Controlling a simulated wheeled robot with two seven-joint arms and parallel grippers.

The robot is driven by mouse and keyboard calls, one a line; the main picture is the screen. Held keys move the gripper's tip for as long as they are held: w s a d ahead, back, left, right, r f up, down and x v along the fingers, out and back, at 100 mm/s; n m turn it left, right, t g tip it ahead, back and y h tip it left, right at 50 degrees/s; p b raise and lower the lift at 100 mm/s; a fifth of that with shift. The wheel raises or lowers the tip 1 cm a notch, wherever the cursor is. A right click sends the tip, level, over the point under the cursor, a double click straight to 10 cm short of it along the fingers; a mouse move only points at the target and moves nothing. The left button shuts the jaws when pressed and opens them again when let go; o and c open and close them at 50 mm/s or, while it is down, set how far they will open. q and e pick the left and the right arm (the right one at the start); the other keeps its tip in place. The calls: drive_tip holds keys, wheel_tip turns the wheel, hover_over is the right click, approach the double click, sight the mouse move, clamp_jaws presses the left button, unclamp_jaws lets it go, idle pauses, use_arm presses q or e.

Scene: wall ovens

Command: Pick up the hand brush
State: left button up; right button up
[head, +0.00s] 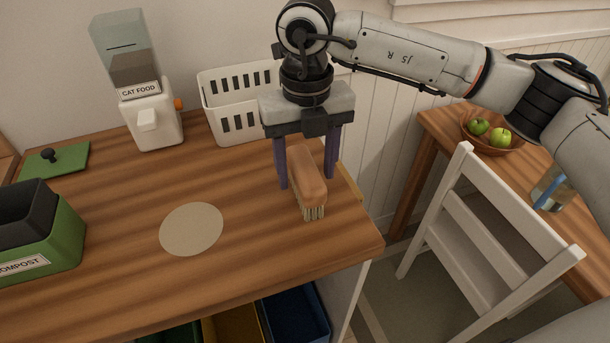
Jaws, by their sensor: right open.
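The hand brush (308,182) lies on the wooden counter near its right end. It has an orange-brown wooden back and pale bristles at its near end. My right gripper (306,180) is above the counter and points down, with its two purple fingers apart. One finger is on the left of the brush and the other is on its right, near its far half. I cannot tell whether either finger touches the brush. My left gripper is not in view.
A white slotted basket (226,118) stands behind the gripper. A cat food dispenser (150,118), a green lid (56,159), a compost bin (40,240) and a round beige mat (191,229) are to the left. A white chair (480,215) stands right of the counter edge.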

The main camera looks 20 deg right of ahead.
drive_tip(key=shift+a+f, duration=0.1)
drive_tip(key=shift+f, duration=1.65)
drive_tip(key=c, duration=1.2)
drive_tip(key=shift+r+b, duration=0.4)
drive_tip(key=shift+r, duration=4.65)
